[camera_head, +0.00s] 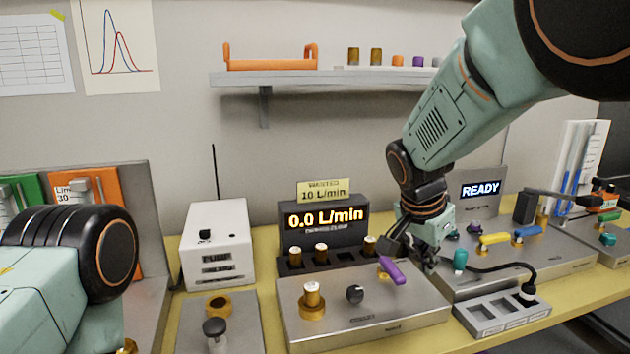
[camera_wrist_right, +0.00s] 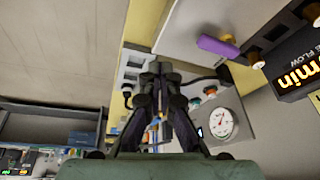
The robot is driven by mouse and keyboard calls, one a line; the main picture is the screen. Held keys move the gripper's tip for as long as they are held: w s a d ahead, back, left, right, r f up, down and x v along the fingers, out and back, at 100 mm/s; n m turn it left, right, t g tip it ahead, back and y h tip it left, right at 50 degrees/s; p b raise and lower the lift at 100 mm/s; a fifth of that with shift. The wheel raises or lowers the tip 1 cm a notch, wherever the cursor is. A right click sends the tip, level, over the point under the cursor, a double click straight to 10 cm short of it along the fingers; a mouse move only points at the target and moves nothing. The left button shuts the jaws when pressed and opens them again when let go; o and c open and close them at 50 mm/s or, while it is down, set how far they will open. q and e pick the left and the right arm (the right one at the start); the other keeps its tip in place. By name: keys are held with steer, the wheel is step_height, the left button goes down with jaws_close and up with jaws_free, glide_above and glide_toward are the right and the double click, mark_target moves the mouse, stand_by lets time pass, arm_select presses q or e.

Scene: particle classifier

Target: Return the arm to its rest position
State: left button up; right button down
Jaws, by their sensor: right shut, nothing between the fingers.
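My right arm comes in from the upper right in the head view. Its gripper (camera_head: 412,250) is low over the bench, beside a purple lever handle (camera_head: 392,270) on the grey panel. In the right wrist view the gripper (camera_wrist_right: 157,72) has its fingers together with nothing between them, and the purple handle (camera_wrist_right: 218,46) is apart from them at the upper right. My left arm shows only as a dark joint and green link at the lower left of the head view; its gripper is out of the frame.
A flow display (camera_head: 325,218) reads 0.0 L/min behind the panel (camera_head: 360,325). A white box with an antenna (camera_head: 217,245) stands to its left. A grey socket block (camera_head: 502,315) with a black cable, and a READY display (camera_head: 481,188), are to the right. A shelf (camera_head: 330,78) hangs above.

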steer(key=s+f+n+t+y, duration=0.1)
steer(key=s+f+n, duration=0.3)
steer(key=f, duration=0.5)
steer(key=s+f+n+t+y, duration=0.1)
steer(key=s+f+n+y, duration=0.15)
steer(key=f+n, duration=0.5)
arm_select(q)
steer(key=shift+w, duration=0.2)
arm_select(e)
steer(key=s+d+f+g, duration=0.1)
steer(key=s+f, duration=0.4)
steer(key=s, duration=0.5)
steer(key=s+d+f+g, duration=0.1)
steer(key=s+f, duration=0.4)
steer(key=s, duration=0.6)
steer(key=s+d+f+g, duration=0.1)
steer(key=s+f+g, duration=0.2)
steer(key=s+f, duration=0.3)
steer(key=s+m, duration=0.1)
steer(key=s, duration=0.4)
steer(key=shift+w+d+f+h, duration=0.1)
steer(key=shift+d+h, duration=0.05)
steer(key=shift+h, duration=0.1)
